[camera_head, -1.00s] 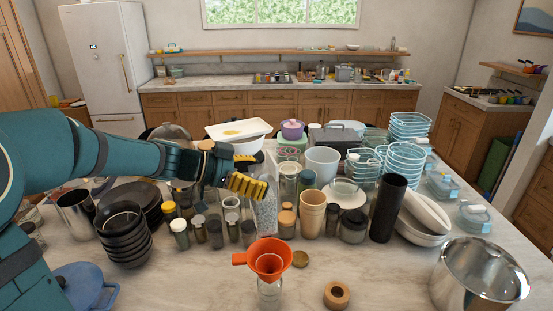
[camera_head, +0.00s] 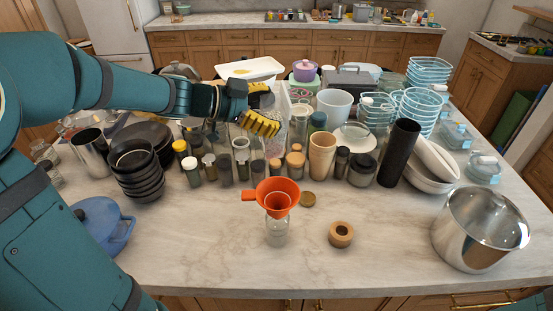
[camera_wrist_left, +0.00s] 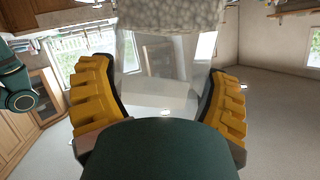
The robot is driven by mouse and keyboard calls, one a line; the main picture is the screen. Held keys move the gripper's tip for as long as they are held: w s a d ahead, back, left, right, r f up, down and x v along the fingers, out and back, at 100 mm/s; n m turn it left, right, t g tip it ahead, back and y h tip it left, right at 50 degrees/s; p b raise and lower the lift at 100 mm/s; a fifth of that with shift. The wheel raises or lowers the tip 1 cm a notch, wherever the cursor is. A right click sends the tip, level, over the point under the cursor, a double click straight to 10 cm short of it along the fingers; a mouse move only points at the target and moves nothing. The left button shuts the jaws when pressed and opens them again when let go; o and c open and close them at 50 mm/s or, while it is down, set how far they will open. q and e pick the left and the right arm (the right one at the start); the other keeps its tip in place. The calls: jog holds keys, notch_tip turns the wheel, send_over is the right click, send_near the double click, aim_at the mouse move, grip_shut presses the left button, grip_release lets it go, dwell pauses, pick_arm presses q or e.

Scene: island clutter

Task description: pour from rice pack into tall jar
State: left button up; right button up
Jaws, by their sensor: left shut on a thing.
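The rice pack (camera_wrist_left: 172,18) is a clear bag with pale grains at the top of the left wrist view. My left gripper (camera_head: 262,123) has yellow ribbed fingers and is shut on the pack, above the row of jars. The pack also shows in the head view as a pale speckled strip (camera_head: 281,104) just beyond the fingers, partly hidden. The tall jar (camera_head: 276,232) is clear glass and stands upright at the front of the island. An orange funnel (camera_head: 276,195) sits in its mouth. The gripper and pack are behind and above the funnel. My right gripper is out of view.
Several spice jars (camera_head: 192,171) crowd behind the funnel. Black bowls (camera_head: 138,172) and a blue pot (camera_head: 98,222) stand left. A black cylinder (camera_head: 398,152) and steel pot (camera_head: 478,230) stand right. A wooden ring (camera_head: 341,234) lies near the jar.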

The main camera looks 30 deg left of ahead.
pick_arm(q)
jog(key=shift+f+m+b, duration=0.15)
jog(key=shift+m+b, duration=0.25)
jog(key=shift+b, duration=0.25)
jog(key=shift+t+y, duration=0.3)
jog(key=shift+t, duration=0.1)
jog(key=shift+a, duration=0.1)
jog(key=shift+s+f+m+b, duration=0.15)
jog(key=shift+m+b, duration=0.35)
jog(key=shift+b, duration=0.6)
jog(key=shift+t, duration=0.3)
